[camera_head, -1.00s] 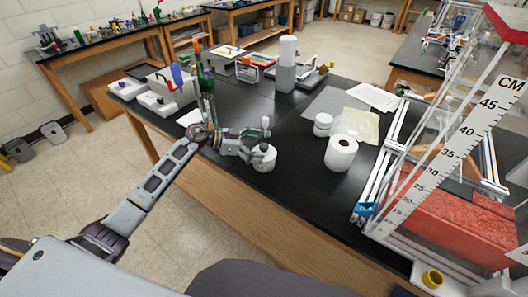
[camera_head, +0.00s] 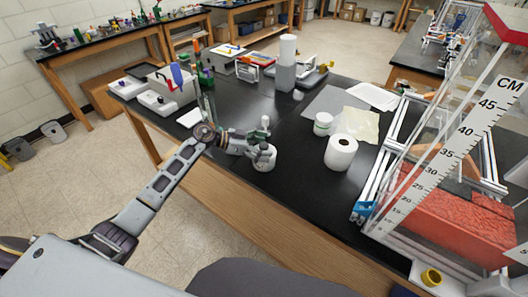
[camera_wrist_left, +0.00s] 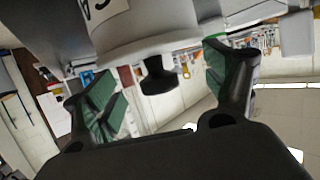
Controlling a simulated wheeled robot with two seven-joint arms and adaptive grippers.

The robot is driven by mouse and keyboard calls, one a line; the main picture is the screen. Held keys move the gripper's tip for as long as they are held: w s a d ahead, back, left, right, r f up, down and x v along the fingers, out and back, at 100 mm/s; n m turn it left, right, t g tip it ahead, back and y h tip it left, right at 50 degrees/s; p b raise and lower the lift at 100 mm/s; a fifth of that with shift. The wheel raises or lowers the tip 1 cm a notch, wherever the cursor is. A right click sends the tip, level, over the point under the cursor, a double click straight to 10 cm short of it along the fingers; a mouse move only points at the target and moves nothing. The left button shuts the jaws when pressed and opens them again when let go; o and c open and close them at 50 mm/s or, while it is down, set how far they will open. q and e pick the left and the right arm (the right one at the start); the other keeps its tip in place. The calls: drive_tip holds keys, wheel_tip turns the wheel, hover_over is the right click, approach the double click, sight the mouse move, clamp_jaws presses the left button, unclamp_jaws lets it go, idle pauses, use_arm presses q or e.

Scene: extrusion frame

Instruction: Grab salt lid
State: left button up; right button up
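The salt jar (camera_head: 264,158) is a white round container near the front edge of the black bench. In the left wrist view, its white body (camera_wrist_left: 150,30) fills the top, with part of a dark-lettered label. A black knob (camera_wrist_left: 158,78), apparently the lid's, points down in that picture. My left gripper (camera_head: 257,136) is just above and partly in front of the jar. In the wrist view, its green-padded fingers (camera_wrist_left: 163,92) are spread on both sides of the knob, with gaps. The gripper is open and empty. My right gripper is not in view.
White boxes (camera_head: 157,102) are at left. Black bench surface is free between the salt jar and roll.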

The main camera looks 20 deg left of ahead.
sight(263, 145)
use_arm(q)
drive_tip(key=c, duration=0.3)
drive_tip(key=shift+r, duration=0.1)
drive_tip(key=shift+r, duration=1.45)
drive_tip(key=shift+s+a+r, duration=0.1)
drive_tip(key=shift+a+r, duration=0.05)
drive_tip(key=shift+a, duration=0.05)
drive_tip(key=shift+s+a+b, duration=0.5)
drive_tip(key=shift+s+a, duration=0.75)
drive_tip(key=shift+a, duration=1.4)
drive_tip(key=shift+s+a+b, duration=0.45)
drive_tip(key=shift+s+a, duration=0.75)
drive_tip(key=shift+a, duration=1.45)
drive_tip(key=shift+s+a+b, duration=0.5)
drive_tip(key=shift+s+a, duration=0.75)
drive_tip(key=shift+a, duration=1.4)
